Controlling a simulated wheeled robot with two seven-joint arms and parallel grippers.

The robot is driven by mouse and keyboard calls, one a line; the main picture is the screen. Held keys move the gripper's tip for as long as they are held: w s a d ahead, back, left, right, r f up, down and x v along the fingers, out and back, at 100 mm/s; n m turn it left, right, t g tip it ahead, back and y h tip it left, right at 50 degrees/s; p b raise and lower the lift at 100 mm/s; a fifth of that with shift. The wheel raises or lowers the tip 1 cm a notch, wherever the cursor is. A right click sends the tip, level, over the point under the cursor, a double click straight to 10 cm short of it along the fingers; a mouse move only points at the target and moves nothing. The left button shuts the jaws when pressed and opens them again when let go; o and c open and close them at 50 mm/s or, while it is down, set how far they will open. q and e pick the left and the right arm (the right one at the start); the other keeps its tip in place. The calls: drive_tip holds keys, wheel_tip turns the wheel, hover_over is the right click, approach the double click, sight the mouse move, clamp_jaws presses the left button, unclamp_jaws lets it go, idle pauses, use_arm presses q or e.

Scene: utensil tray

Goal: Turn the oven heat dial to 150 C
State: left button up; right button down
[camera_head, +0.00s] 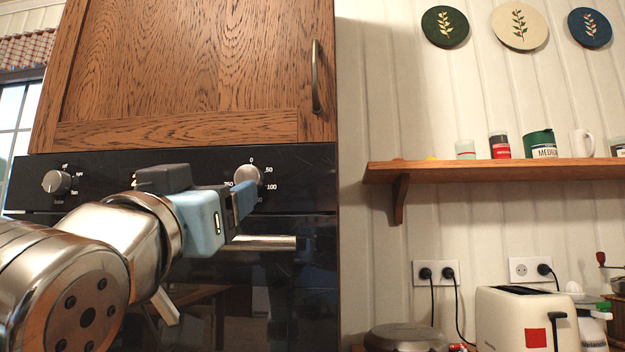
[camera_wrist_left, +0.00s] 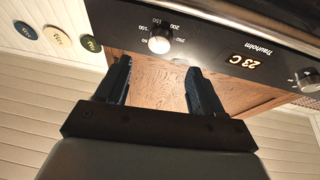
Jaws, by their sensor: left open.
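The oven heat dial (camera_head: 249,174), a round silver knob, is on the right of the black oven panel, with 0 above it and 50 and 100 to its right. In the left wrist view the dial (camera_wrist_left: 160,44) is just beyond and between my fingertips, with the marks 150, 200 and 250 around it. I cannot tell where its pointer stands. My left gripper (camera_head: 243,195) is open and empty, just in front of the dial; its blue fingers (camera_wrist_left: 159,66) appear apart from it. My right gripper is not in view.
A second knob (camera_head: 56,182) is at the panel's left, and a display (camera_wrist_left: 243,60) reads 23 C. The oven handle (camera_head: 268,243) is below. A wooden cabinet (camera_head: 190,70) is above. A shelf (camera_head: 480,170) and a toaster (camera_head: 525,320) are to the right.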

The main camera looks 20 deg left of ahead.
sight(246, 172)
use_arm(q)
drive_tip(key=p+x, duration=0.2)
drive_tip(key=x, duration=0.7)
drive_tip(key=shift+p, duration=0.3)
drive_tip(key=shift+r, duration=0.1)
drive_tip(key=shift+c, duration=0.3)
drive_tip(key=c, duration=1)
drive_tip(key=shift+m, duration=0.3)
